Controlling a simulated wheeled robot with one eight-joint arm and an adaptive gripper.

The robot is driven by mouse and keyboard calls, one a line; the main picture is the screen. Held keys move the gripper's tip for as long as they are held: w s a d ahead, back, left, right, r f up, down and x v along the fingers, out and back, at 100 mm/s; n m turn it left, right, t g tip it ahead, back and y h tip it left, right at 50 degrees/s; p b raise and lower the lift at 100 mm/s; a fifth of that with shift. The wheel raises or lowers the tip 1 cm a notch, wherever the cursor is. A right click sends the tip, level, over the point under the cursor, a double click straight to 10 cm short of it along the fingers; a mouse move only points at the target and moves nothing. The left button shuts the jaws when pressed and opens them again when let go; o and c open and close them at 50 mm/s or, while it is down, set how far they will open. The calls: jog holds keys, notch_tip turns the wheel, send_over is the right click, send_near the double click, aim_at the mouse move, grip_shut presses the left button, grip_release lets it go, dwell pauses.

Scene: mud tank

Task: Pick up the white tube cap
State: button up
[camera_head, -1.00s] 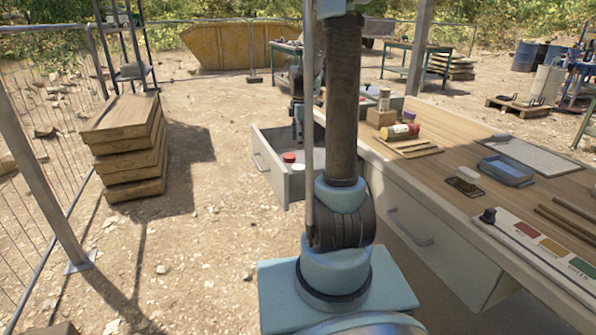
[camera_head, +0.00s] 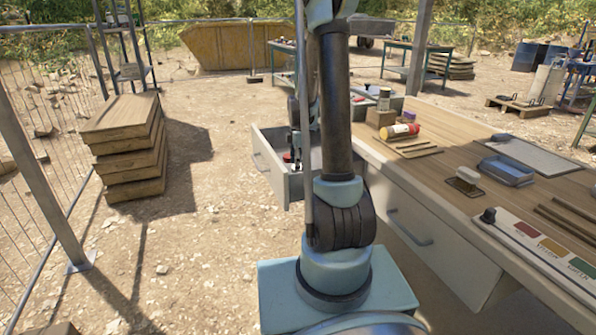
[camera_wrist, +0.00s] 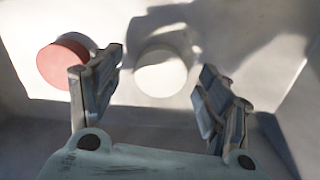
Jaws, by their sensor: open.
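The white tube cap (camera_wrist: 163,72) is a round, pale disc on the light drawer floor in the wrist view. My gripper (camera_wrist: 160,82) is open, with one finger to the left of the cap and the other to its right. The cap lies between and beyond the fingertips, and nothing is held. In the head view my gripper (camera_head: 293,152) reaches down into the open drawer (camera_head: 265,165); the white cap cannot be made out there.
A red cap (camera_wrist: 64,63) lies just left of the left finger. Drawer walls surround the caps closely.

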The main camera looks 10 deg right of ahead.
jog(key=shift+f, duration=0.3)
jog(key=c, duration=0.8)
jog(key=shift+c, duration=0.2)
